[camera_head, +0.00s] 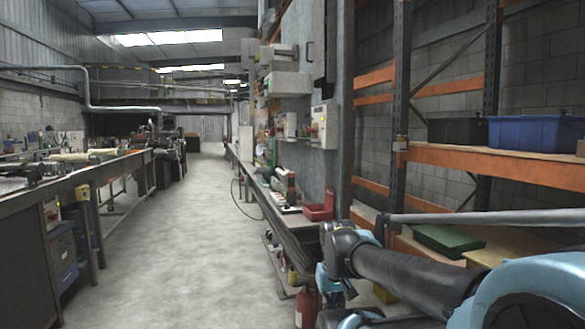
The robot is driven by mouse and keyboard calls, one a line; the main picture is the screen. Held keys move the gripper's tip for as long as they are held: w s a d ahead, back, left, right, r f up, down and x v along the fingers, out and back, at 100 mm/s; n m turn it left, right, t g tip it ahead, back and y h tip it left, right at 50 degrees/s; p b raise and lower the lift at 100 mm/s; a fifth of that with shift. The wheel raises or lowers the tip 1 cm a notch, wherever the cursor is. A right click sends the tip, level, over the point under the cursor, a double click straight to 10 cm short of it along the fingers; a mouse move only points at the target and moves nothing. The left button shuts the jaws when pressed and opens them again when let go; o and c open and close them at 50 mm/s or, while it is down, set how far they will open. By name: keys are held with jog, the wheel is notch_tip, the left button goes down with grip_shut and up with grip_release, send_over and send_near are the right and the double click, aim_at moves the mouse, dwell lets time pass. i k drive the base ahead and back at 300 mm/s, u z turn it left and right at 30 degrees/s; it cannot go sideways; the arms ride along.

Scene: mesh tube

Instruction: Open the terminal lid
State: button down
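No thing in view can be made out for certain as the terminal or its lid. A pale wall box (325,124) with small dark and red details hangs on the grey wall right of centre, and a smaller pale box (290,125) hangs to its left. Both are too small to tell whether either has a lid. My black and blue arm (405,277) reaches in from the lower right, below and apart from these boxes. I cannot make out my gripper's fingers.
A cluttered bench (292,226) with a red bin (319,212) runs along the wall. A red extinguisher (305,308) stands near my arm. An orange rack (450,157) holds a blue crate (535,133) at right. The concrete aisle (180,240) is clear.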

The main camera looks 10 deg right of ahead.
aim_at(283, 173)
jog(key=z, duration=0.1)
jog(key=i, duration=1)
jog(key=u, duration=0.05)
